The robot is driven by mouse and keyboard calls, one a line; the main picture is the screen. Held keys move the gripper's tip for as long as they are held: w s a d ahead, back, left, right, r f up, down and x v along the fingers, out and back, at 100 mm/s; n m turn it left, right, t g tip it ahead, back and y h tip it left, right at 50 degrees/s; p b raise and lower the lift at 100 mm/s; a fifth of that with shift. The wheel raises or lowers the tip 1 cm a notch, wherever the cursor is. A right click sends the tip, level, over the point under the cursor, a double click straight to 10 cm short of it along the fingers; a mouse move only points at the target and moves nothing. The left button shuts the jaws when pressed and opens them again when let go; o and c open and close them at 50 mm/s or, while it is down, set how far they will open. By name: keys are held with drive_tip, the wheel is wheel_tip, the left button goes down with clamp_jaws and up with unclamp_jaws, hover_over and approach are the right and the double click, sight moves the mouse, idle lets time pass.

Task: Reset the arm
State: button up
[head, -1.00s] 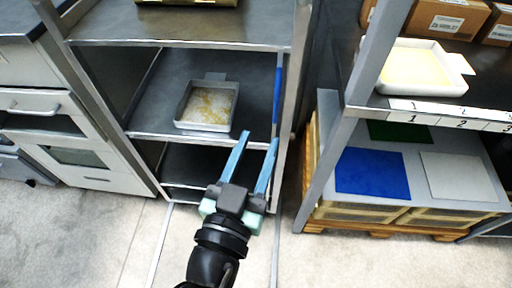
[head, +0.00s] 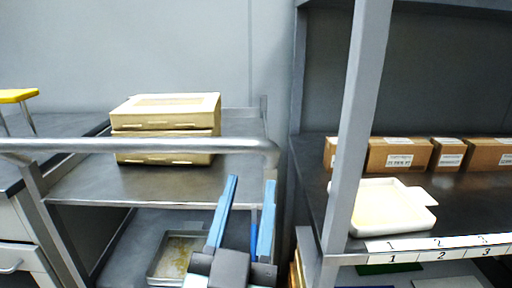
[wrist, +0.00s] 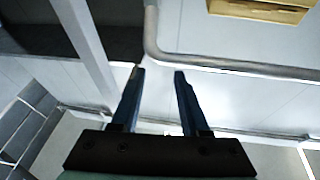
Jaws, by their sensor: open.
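My gripper (head: 248,212) is open and empty, its two blue fingers pointing up in front of the metal cart. It also shows in the wrist view (wrist: 160,95), with nothing between the fingers. My gripper is apart from that tray.
The cart (head: 88,188) has a handle rail (head: 150,145) and carries stacked cardboard boxes (head: 165,125). A right-hand rack (head: 356,130) holds a white tray (head: 385,208), several brown boxes (head: 400,154) and numbered labels. A yellow-topped object (head: 16,96) stands far left.

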drive_tip(key=s+r+n+t+y+p, duration=0.1)
drive_tip(key=s+r+t+p, duration=0.2)
drive_tip(key=r+p, duration=0.9)
drive_tip(key=s+r+n+t+y+p, duration=0.1)
drive_tip(key=r+p, duration=1.2)
drive_tip(key=r, duration=2.2)
drive_tip(key=shift+s+d+r+n+t+y, duration=0.35)
drive_tip(key=shift+s+t+y, duration=0.35)
drive_tip(key=shift+s+t, duration=0.45)
drive_tip(key=shift+s, duration=0.1)
